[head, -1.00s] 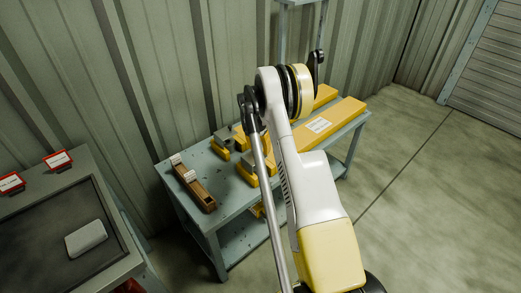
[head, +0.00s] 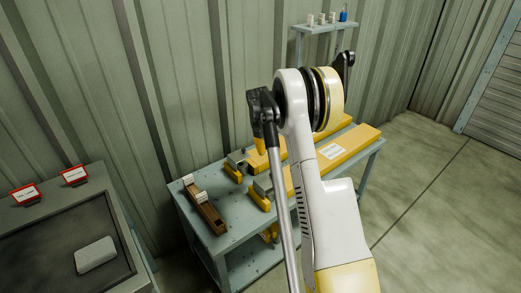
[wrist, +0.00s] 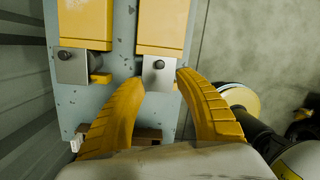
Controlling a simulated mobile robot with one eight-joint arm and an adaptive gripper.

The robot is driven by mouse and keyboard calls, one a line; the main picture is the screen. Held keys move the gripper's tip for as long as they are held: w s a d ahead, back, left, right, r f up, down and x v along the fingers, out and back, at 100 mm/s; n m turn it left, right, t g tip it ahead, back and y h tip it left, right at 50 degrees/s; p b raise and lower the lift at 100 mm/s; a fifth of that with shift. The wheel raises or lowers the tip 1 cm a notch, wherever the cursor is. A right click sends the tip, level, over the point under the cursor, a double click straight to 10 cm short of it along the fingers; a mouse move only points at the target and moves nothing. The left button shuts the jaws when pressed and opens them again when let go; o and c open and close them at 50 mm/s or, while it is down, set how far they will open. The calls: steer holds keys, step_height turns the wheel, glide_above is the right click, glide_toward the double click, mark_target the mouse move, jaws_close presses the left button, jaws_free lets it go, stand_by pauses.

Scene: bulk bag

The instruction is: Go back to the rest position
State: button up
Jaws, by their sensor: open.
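Beyond the fingertips is the near end of a long yellow block with a grey metal plate (wrist: 160,72). A second yellow block (wrist: 85,22) with a similar plate lies to its left. In the head view my white and yellow arm rises in front of the grey-blue table (head: 233,238) and covers part of it. The gripper is largely hidden there behind my arm. The labelled yellow block (head: 350,145) lies on the table, right of the arm.
A narrow brown wooden holder (head: 208,212) with white tags sits at the table's left end. A grey bench (head: 118,212) with a dark inset, a pale box (head: 96,255) and red label stands is at left. A small shelf (head: 325,28) holds bottles at the back. The floor at right is clear.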

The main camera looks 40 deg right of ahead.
steer(key=s+a+r+m+t, duration=0.2)
steer(key=s+a+r+m, duration=0.25)
steer(key=a+r, duration=0.45)
steer(key=s+a+r+m+t, duration=0.1)
steer(key=s+a+r+m, duration=0.35)
steer(key=a+r, duration=0.45)
steer(key=s+a+m+t+y, duration=0.1)
steer(key=s+a+m+t, duration=0.1)
steer(key=s+a+m, duration=0.4)
steer(key=s+a+m+t+y, duration=0.1)
steer(key=s+a+m+t, duration=0.1)
steer(key=s+a+m, duration=0.5)
steer(key=s+a, duration=0.2)
steer(key=s, duration=0.4)
steer(key=shift+s, duration=0.1)
